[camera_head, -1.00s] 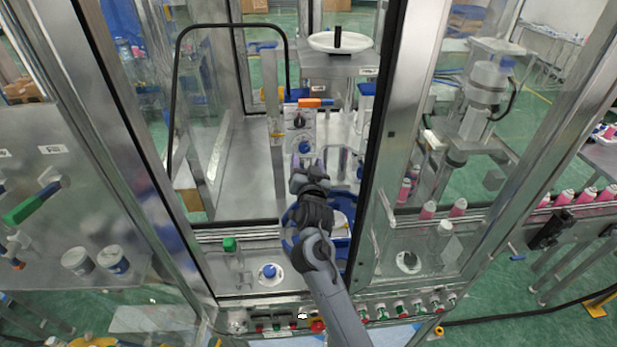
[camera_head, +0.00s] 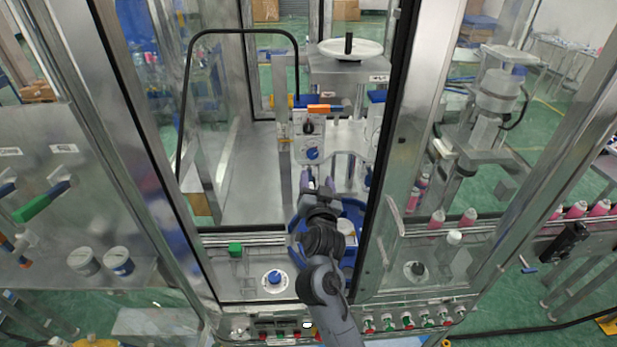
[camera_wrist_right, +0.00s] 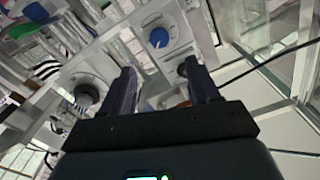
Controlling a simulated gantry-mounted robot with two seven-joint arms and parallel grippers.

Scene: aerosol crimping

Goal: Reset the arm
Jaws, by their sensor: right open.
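My right gripper (camera_head: 320,188) reaches from the bottom of the head view into the crimping machine's opening. It is open and empty, and its two fingers (camera_wrist_right: 162,92) also show apart in the right wrist view. Beyond the fingers is a grey control panel with a blue knob (camera_head: 312,153) and a black knob (camera_head: 308,127). The blue knob also shows between and above the fingers in the wrist view (camera_wrist_right: 158,38). I cannot tell whether the fingers touch anything. My left gripper is not in view.
A blue round tray (camera_head: 354,212) lies partly behind my right arm. A metal door post (camera_head: 408,120) stands close on the right. The steel plate (camera_head: 240,165) left of the panel is clear. Pink-bodied cans (camera_head: 437,219) stand on the right. Buttons (camera_head: 400,320) line the front edge.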

